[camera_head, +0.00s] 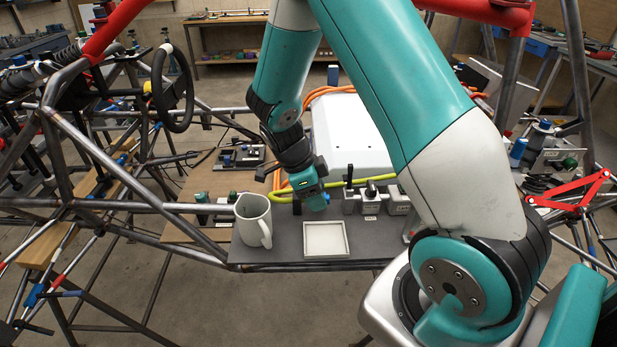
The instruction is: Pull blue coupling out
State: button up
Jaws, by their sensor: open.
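A small blue piece, which looks like the blue coupling (327,197), shows just right of my gripper, at the left end of a row of grey fittings (370,197). Most of it is hidden behind the gripper. My gripper (316,205) is open and points down over the dark board, right at the blue piece. I cannot tell whether its fingers touch the piece or stand around it.
A pale mug (253,220) and an empty shallow square tray (325,240) stand on the dark board (285,252) in front of my gripper. A white box (352,135), a yellow-green hose (382,179) and orange cables (320,92) lie behind. Chassis tubes (105,170) surround the board.

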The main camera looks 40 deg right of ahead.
jog(key=b+v, duration=0.1)
jog(key=v, duration=1.6)
jog(key=shift+a, duration=0.15)
jog(key=s+a+r+n+t+y, duration=0.1)
jog(key=s+a+n+y, duration=0.2)
jog(key=s+a+n, duration=0.5)
jog(key=s+a+r+n+t+y, duration=0.1)
jog(key=s+a+n+y, duration=0.3)
jog(key=n, duration=2)
jog(key=s+a+r, duration=0.1)
jog(key=s+a, duration=0.4)
jog(key=s, duration=0.3)
jog(key=shift+s+a+r+n+t+y, duration=0.25)
jog(key=shift+a+r+n+t+y, duration=0.05)
jog(key=shift+n+t, duration=0.1)
